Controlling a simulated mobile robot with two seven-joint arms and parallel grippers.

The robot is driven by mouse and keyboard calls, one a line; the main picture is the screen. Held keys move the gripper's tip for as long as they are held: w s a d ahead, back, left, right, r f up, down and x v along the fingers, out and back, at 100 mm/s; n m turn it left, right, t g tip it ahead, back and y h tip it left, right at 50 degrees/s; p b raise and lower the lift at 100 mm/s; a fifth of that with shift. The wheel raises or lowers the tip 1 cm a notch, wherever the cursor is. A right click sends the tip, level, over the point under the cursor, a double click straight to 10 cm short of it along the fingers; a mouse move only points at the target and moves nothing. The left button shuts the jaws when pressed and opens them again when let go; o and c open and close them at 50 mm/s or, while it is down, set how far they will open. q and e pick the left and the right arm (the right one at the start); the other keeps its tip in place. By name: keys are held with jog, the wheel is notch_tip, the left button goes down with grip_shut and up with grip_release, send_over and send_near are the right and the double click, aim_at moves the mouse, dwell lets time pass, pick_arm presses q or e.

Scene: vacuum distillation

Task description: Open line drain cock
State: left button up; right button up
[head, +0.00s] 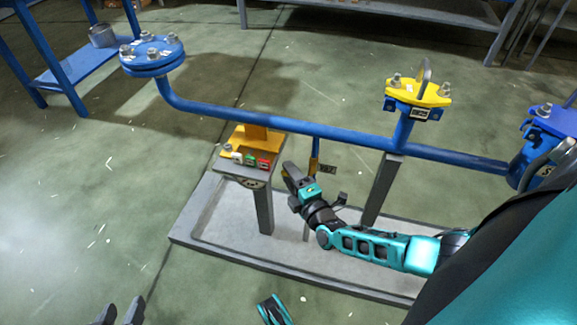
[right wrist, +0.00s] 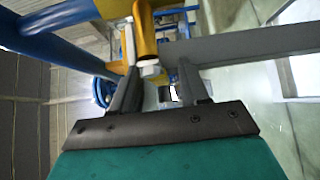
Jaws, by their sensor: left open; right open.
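Yellow shows at the drop pipe's lower end, mostly hidden behind my right gripper (head: 289,172); I take this as the drain cock. In the right wrist view, a yellow part (right wrist: 146,38) with a pale nut-like end (right wrist: 150,71) lies just beyond and between the fingertips of my right gripper (right wrist: 158,72). The gripper is open; contact cannot be told. My left gripper (head: 120,313) is open and empty at the bottom left, over the floor.
A grey post with a yellow bracket and small coloured tags (head: 250,160) stands left of my right gripper. A yellow flange (head: 418,90) tops a riser to the right. A blue flange (head: 151,54) ends the line at left. A grey tray (head: 215,228) lies underneath.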

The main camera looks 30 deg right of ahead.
jog(key=shift+w, duration=0.45)
grip_shut()
dwell(0.5)
